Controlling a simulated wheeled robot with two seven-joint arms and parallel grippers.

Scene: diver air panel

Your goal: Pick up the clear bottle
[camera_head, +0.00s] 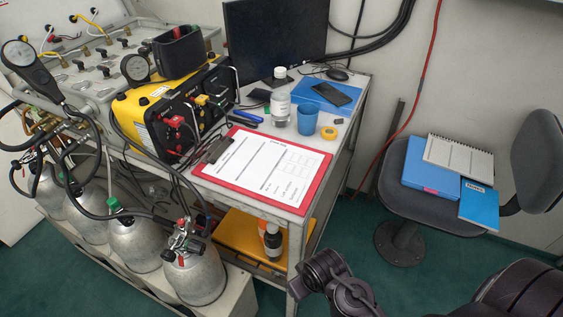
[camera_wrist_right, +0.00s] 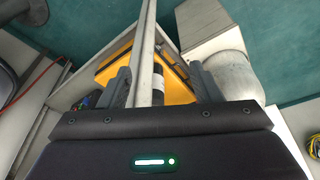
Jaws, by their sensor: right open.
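The clear bottle (camera_head: 281,108), with a white cap, stands upright on the desk top, just left of a blue cup (camera_head: 307,118). It does not show in the right wrist view. My right gripper (camera_wrist_right: 158,80) is open and empty. Its two dark fingers stand apart in the right wrist view, with the desk's pale frame, a dark bottle (camera_wrist_right: 131,90) and a yellow case (camera_wrist_right: 175,82) beyond them. In the head view parts of my right arm show low at the right, below and apart from the desk top. My left gripper is not in view.
A red clipboard (camera_head: 236,182) lies at the desk's front. The yellow-black unit (camera_head: 160,112) is at left. A chair (camera_head: 405,195) stands to the right.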

